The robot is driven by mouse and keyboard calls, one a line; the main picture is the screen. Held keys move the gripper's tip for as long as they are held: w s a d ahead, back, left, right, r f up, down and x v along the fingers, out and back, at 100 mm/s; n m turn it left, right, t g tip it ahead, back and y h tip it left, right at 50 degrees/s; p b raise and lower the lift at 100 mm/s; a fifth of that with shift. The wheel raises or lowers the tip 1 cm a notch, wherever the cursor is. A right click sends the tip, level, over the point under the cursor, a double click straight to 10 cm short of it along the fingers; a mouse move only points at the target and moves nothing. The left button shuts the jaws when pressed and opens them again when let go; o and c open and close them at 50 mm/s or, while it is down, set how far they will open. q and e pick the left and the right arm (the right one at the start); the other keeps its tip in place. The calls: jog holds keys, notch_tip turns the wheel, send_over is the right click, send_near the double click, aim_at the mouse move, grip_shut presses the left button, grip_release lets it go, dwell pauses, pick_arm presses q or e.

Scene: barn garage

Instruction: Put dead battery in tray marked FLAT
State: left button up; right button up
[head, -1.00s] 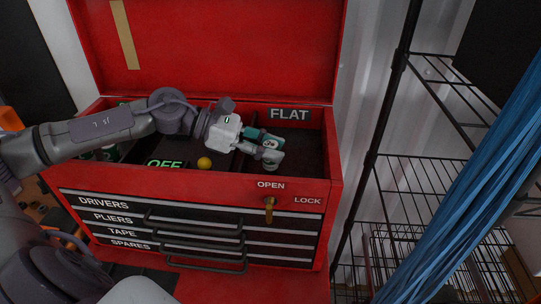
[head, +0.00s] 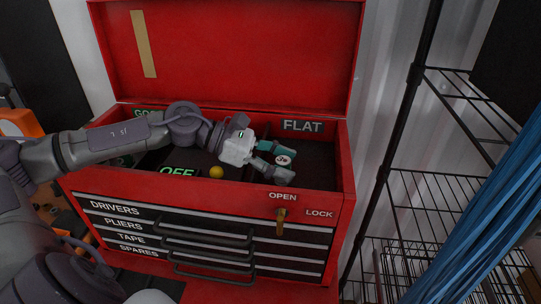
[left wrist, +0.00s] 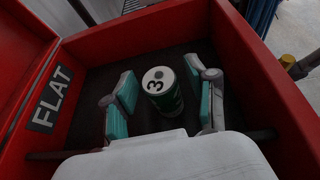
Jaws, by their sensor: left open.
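The battery (left wrist: 164,91) is a dark green cylinder with a white top marked 3. It stands upright on the dark floor of the tray marked FLAT (left wrist: 49,98), in the red toolbox. In the head view its white top (head: 284,160) shows between my left gripper's fingers. My left gripper (head: 281,160) is open inside that compartment. In the left wrist view its teal finger pads (left wrist: 166,98) stand on both sides of the battery, with visible gaps. My right gripper is not in view.
The toolbox's red front wall (head: 315,202) and raised lid (head: 230,50) bound the compartment. A yellow ball-like knob (head: 216,172) is near the OFF label. A brass latch (head: 281,220) is on the front. A wire shelf (head: 440,208) stands right.

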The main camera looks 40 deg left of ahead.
pick_arm(q)
jog(key=shift+s+a+b, duration=0.15)
jog(key=shift+a+b, duration=0.2)
jog(key=shift+b, duration=0.15)
jog(key=shift+s+a+b, duration=0.2)
jog(key=shift+a+b, duration=0.15)
jog(key=shift+b, duration=0.05)
jog(key=shift+s+a+r+b, duration=0.35)
jog(key=shift+a+b, duration=0.2)
jog(key=shift+b, duration=0.2)
jog(key=b+v, duration=0.2)
jog(key=v, duration=0.2)
jog(key=b+v, duration=0.2)
jog(key=v, duration=0.2)
jog(key=shift+s+a+r, duration=0.1)
jog(key=shift+a+r, duration=0.05)
jog(key=shift+r, duration=0.2)
jog(key=shift+s+a+r, duration=0.15)
jog(key=shift+a+r, duration=0.05)
jog(key=shift+f, duration=0.1)
